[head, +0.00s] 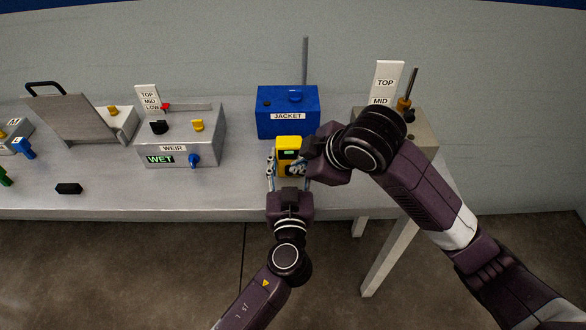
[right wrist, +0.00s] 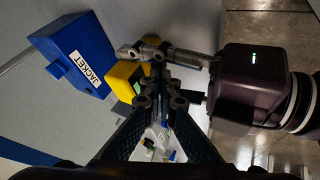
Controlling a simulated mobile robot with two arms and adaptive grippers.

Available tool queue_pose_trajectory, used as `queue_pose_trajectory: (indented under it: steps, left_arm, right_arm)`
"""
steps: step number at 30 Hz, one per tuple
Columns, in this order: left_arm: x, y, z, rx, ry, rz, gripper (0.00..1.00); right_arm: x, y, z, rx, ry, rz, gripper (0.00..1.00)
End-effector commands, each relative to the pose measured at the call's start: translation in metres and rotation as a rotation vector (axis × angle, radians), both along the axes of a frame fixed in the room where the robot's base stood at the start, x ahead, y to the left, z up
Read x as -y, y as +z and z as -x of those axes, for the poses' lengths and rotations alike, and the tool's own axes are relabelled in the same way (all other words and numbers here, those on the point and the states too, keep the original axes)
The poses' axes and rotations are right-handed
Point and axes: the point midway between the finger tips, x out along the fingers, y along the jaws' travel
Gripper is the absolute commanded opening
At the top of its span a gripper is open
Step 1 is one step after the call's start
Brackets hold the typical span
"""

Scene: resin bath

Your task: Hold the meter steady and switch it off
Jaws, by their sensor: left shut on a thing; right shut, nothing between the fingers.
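The meter (head: 288,143) is a small yellow box with a dark face and a small lit green screen. It stands near the front edge of the table, in front of the blue JACKET box. My left gripper (head: 288,172) is shut on the meter from the front. My right gripper (head: 302,168) is shut and empty, close to the right side of the meter's face; I cannot tell whether it touches. In the right wrist view the yellow meter (right wrist: 124,75) is partly hidden behind the fingers of both grippers. The meter's switch cannot be made out.
The blue JACKET box (head: 287,112) stands behind the meter. The grey WEIR box (head: 181,150) with knobs is to the left. A beige box (head: 424,135) with a TOP/MID sign is partly behind my right arm. A black block (head: 68,188) lies at the left. Table between WEIR and meter is clear.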

Motion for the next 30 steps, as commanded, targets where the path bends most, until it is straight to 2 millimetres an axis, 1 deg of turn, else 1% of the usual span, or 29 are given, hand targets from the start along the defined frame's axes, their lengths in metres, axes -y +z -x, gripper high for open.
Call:
queue_pose_trajectory:
  steps: [1,3,6,9,13,23,24,29,30]
  left_arm:
    - [-0.001,-0.001,0.0,-0.002,0.001,0.0,0.09]
    - [-0.001,-0.001,0.0,-0.002,0.002,0.0,0.09]
    - [-0.001,-0.001,-0.001,-0.002,0.003,-0.001,0.09]
    - [-0.002,-0.001,-0.001,-0.002,0.003,-0.001,0.09]
    - [-0.002,-0.001,-0.001,-0.002,0.003,-0.001,0.09]
    - [-0.002,-0.001,-0.001,-0.001,0.004,-0.001,0.09]
    - [-0.002,-0.001,-0.001,-0.001,0.004,-0.001,0.45]
    - [-0.002,-0.001,-0.001,-0.001,0.004,-0.001,0.62]
    - [-0.002,-0.001,-0.001,-0.001,0.003,-0.001,0.63]
  right_arm:
    - [0.004,0.009,0.005,0.004,0.002,0.0,0.0]
    - [0.008,0.019,0.012,0.002,0.003,0.0,0.0]
    - [0.012,0.031,0.021,0.002,0.005,-0.001,0.0]
    - [0.015,0.038,0.026,-0.003,0.006,-0.001,0.0]
    - [0.017,0.042,0.03,-0.004,0.007,0.0,0.0]
    - [0.017,0.041,0.03,-0.005,0.008,0.0,0.0]
    - [0.017,0.041,0.03,-0.006,0.008,0.0,0.0]
    - [0.017,0.041,0.03,-0.006,0.008,0.0,0.0]
    - [0.017,0.041,0.03,-0.006,0.008,0.0,0.0]
